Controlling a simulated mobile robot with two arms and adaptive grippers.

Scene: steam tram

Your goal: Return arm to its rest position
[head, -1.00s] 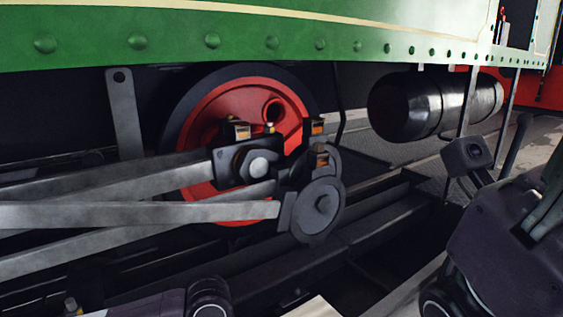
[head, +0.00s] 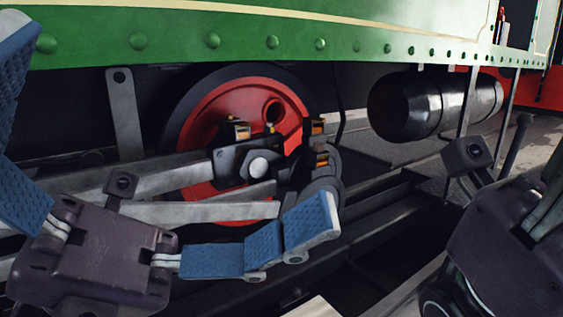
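My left gripper (head: 170,122) is at the lower left of the head view, in front of the tram's rods. Its blue padded fingers are spread wide, one up along the left edge, the other out to the right. Nothing is between them. The right-hand finger overlaps the lower rods and the round crank end in the picture; I cannot tell whether it touches them. My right gripper's dark body (head: 505,240) is at the lower right edge. I see no fingers on it, so its opening is hidden.
The tram's red wheel (head: 225,105) and grey rods (head: 165,175) stand behind my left gripper. A green riveted side panel (head: 270,25) runs across the top. A black cylinder (head: 430,105) hangs at the right. Some open floor shows between the cylinder and my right gripper.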

